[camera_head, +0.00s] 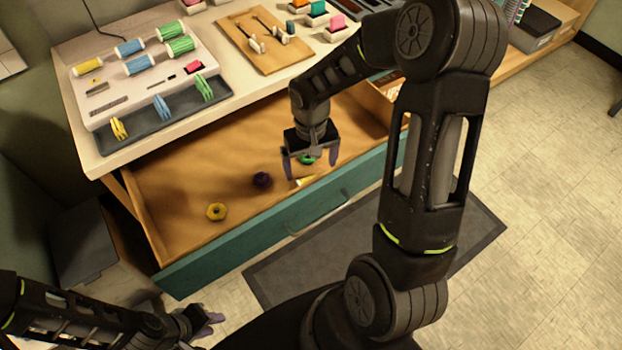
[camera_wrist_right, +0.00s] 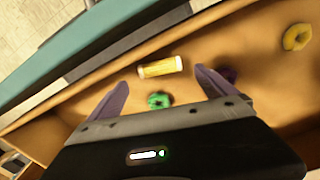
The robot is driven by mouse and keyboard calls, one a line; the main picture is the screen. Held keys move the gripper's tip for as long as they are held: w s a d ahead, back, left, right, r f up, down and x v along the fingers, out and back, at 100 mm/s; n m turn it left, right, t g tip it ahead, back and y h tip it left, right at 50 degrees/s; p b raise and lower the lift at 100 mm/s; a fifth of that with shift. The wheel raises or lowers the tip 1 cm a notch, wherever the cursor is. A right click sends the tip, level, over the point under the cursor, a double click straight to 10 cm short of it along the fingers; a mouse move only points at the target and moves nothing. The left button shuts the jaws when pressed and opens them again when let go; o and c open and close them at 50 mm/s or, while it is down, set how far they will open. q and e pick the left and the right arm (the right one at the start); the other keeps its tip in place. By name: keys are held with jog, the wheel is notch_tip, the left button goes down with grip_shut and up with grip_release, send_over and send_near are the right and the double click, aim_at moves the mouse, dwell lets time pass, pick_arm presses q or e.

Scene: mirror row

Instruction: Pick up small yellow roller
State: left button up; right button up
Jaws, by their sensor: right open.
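The small yellow roller (camera_head: 304,182) lies in the open drawer. In the right wrist view the roller (camera_wrist_right: 160,66) is a yellow cylinder with pale ends, lying crosswise just beyond the fingertips. My right gripper (camera_head: 311,168) points down into the drawer, open and empty. In the wrist view its two purple fingers (camera_wrist_right: 160,78) stand apart, one toward each end of the roller, not visibly touching it. My left gripper (camera_head: 208,319) is low at the left, outside the drawer, with its jaw opening unclear.
A green ring (camera_wrist_right: 159,101) lies close to the roller, between the fingers. A dark purple piece (camera_head: 262,180) and a yellow ring (camera_head: 217,212) lie further left in the drawer. The teal drawer front (camera_head: 265,237) rises nearby. The white tray (camera_head: 140,95) holds larger rollers on the counter.

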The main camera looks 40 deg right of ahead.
aim_at(310, 177)
notch_tip(310, 177, down, 4)
jog(key=shift+f, duration=0.25)
jog(key=shift+c, duration=0.5)
jog(key=c, duration=1.3)
jog(key=shift+r, duration=0.1)
notch_tip(310, 177, up, 10)
jog(key=shift+f, duration=0.1)
dwell(0.4)
